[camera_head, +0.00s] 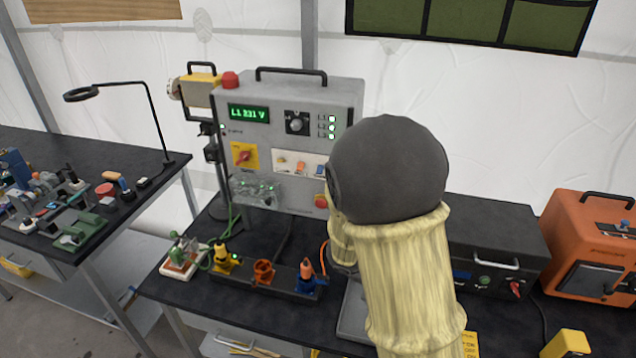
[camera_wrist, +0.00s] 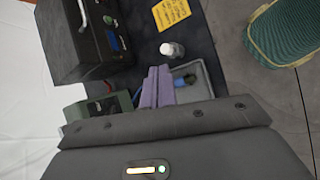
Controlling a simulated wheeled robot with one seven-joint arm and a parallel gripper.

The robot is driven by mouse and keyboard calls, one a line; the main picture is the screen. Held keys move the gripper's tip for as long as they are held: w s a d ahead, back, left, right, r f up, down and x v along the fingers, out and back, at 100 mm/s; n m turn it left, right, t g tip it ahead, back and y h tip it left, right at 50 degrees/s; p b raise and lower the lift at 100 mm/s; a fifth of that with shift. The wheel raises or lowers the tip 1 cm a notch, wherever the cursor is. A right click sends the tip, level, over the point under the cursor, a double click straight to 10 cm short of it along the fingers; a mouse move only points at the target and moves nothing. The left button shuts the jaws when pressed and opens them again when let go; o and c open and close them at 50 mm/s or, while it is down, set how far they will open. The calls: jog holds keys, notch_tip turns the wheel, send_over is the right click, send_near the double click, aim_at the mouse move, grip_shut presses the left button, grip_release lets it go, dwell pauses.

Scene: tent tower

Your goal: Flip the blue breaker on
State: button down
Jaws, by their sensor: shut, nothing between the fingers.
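The grey power cabinet (camera_head: 290,100) stands on the dark table in the head view. Its white breaker strip (camera_head: 290,158) carries a row of small coloured breakers. The blue breaker (camera_head: 319,170) is at the strip's right end, close to the edge of my arm; its lever position is too small to tell. My gripper (camera_wrist: 158,72) shows in the wrist view with its purple fingers together and nothing between them. It points down over a grey tray (camera_wrist: 205,75), away from the cabinet face. In the head view my gripper is hidden behind my arm.
A socket bar with yellow, orange and blue plugs (camera_head: 262,273) lies before the cabinet. A black case (camera_head: 495,240) and an orange case (camera_head: 592,245) stand to the right. A white bottle (camera_wrist: 172,50) is near the tray. My forearm covers the table's middle.

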jog(key=w+a+r+n+t+h, duration=0.2)
jog(key=w+n+t, duration=0.25)
jog(key=w, duration=0.25)
jog(key=w+a+r+n+t+h, duration=0.1)
jog(key=w+r+n+t+h, duration=0.15)
jog(key=w+n, duration=0.3)
jog(key=w+a+r+n+t+y, duration=0.1)
jog(key=w+a+n+t, duration=0.3)
jog(key=a, duration=0.4)
jog(key=w+a+r+n+t+y, duration=0.1)
jog(key=w+a+n+t+y, duration=0.3)
jog(key=w+a+n+t, duration=0.1)
jog(key=a+n+t, duration=0.1)
jog(key=a+n, duration=0.1)
jog(key=a, duration=0.1)
jog(key=shift+w+y+p, duration=0.2)
jog(key=shift+y+p, duration=0.1)
jog(key=shift+y, duration=0.05)
jog(key=shift+d, duration=0.1)
jog(key=p+x, duration=0.3)
jog(key=x, duration=0.7)
jog(key=shift+p, duration=0.35)
